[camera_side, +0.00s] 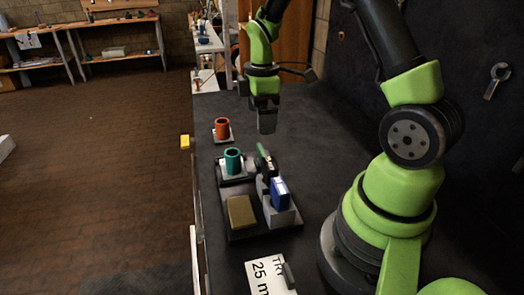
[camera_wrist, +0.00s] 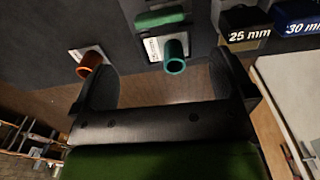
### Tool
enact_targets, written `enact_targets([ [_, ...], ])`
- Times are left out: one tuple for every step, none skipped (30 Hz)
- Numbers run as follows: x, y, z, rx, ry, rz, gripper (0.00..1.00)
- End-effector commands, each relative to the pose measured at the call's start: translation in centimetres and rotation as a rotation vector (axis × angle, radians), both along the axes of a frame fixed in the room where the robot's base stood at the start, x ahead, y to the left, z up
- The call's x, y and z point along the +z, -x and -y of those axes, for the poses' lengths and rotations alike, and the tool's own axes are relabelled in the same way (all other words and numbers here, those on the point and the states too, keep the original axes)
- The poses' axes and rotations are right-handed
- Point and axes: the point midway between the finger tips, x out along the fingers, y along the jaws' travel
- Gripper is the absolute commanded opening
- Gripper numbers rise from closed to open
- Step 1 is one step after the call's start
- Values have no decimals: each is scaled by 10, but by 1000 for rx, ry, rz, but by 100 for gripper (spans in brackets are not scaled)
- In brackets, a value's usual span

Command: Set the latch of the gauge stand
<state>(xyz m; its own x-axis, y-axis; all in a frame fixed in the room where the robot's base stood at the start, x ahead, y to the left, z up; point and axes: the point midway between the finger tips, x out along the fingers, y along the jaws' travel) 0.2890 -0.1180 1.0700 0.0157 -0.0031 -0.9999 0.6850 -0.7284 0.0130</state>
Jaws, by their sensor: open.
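The gauge stand (camera_side: 237,220) is a dark base on the bench in the side view, carrying several parts. A green bar (camera_side: 262,151), which looks like the latch, slants on it beside a teal cylinder (camera_side: 233,161); the bar also shows at the top of the wrist view (camera_wrist: 160,18). The teal cylinder stands by a white label in the wrist view (camera_wrist: 175,57). My gripper (camera_side: 267,125) is above the bench, beyond and above the stand, pointing down. Its two fingers (camera_wrist: 168,75) are wide apart and hold nothing.
A blue block (camera_side: 280,194) marked 30 mm and a tan block (camera_side: 241,211) sit on the stand. An orange cylinder (camera_side: 222,129) stands behind it on a pale plate. A white card (camera_side: 264,274) reading 25 mm lies in front. The bench right of the orange cylinder is clear.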

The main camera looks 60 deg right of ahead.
Motion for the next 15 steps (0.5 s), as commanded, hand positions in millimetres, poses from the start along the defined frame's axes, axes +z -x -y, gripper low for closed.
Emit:
enact_targets([
  [-6, 0, 2, 17, -2, -11, 100],
  [-8, 0, 3, 23, -3, -14, 100],
  [-11, 0, 4, 30, -3, -17, 100],
  [-14, 0, 4, 33, -4, -19, 100],
  [-17, 0, 4, 34, -4, -19, 100],
  [-21, 0, 4, 34, -4, -20, 100],
  [-26, 1, 4, 34, -4, -21, 100],
  [-31, 1, 4, 34, -5, -22, 100],
  [-38, 1, 3, 33, -6, -23, 100],
  [-44, 1, 3, 33, -5, -22, 100],
  [-50, 1, 3, 33, -4, -23, 100],
  [-58, 1, 3, 33, -4, -23, 100],
  [-64, 1, 3, 33, -5, -22, 100],
  [-70, 1, 3, 32, -5, -22, 100],
  [-77, 1, 3, 32, -4, -21, 100],
])
